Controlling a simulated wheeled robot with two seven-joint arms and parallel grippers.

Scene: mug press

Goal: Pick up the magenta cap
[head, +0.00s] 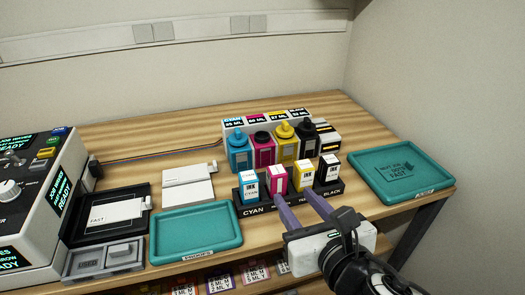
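I cannot make out a separate magenta cap. The magenta tank (264,152) stands in the back row between the cyan tank (239,152) and the yellow tank (285,147). Its top looks low and dark, while the cyan and yellow tanks have pointed tops. A small magenta bottle (277,180) stands in the black rack in front. My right gripper (294,194) reaches in from the lower right, its two purple fingers apart, with nothing visible between them. Its fingertips are just in front of the small magenta and yellow bottles and hide part of the rack. My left gripper is not in view.
The black rack (254,210) also holds small cyan (248,183), yellow (304,174) and black (328,170) bottles. Teal trays lie at left (238,237) and right (441,184). A control box (35,200) stands far left. The wooden table behind the tanks has free room.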

